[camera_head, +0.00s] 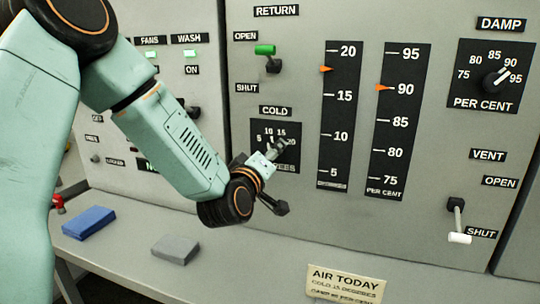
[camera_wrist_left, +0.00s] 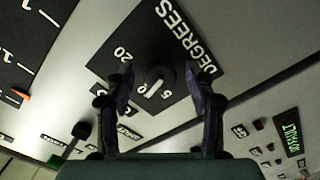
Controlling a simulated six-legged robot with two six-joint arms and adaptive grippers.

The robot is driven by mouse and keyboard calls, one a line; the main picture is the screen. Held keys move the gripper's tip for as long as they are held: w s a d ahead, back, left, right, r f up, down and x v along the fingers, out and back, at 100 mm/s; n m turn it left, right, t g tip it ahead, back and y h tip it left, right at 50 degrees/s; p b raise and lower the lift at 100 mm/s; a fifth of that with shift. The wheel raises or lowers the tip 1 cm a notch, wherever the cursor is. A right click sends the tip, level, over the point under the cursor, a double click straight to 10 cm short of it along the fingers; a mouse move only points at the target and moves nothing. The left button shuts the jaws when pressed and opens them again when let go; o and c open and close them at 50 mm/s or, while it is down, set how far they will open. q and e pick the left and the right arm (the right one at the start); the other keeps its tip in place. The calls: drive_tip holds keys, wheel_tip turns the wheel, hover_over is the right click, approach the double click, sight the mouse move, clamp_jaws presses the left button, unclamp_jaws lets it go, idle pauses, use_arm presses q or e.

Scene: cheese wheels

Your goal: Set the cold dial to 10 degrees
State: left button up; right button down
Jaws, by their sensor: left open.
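The cold dial (camera_head: 271,143) sits on a black plate under the COLD label in the head view, partly hidden by my left gripper (camera_head: 283,176). Its scale reads 5, 10, 15, 20. In the left wrist view the round black knob (camera_wrist_left: 159,80) has a white mark pointing down-left, toward the side between 5 and 20; its exact reading is unclear. My left gripper (camera_wrist_left: 160,84) is open, with one finger on each side of the knob in that view. I cannot tell whether either finger touches it. My right gripper is not in view.
A green-tipped return lever (camera_head: 266,52) is above the dial. Two tall scales with orange pointers (camera_head: 326,69) stand to its right, then a damp dial (camera_head: 494,79) and a white-tipped vent lever (camera_head: 459,236). Blue (camera_head: 88,222) and grey (camera_head: 175,248) blocks and a sign (camera_head: 345,284) are below.

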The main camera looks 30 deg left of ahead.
use_arm(q)
drive_tip(key=v, duration=0.7)
drive_tip(key=shift+s, duration=0.2)
drive_tip(key=w+a+m+p, duration=0.1)
drive_tip(key=w+m+p, duration=0.4)
drive_tip(key=m, duration=0.5)
drive_tip(key=shift+w+a+r+p, duration=0.25)
drive_tip(key=shift+w+a+p, duration=0.15)
drive_tip(key=shift+w, duration=0.25)
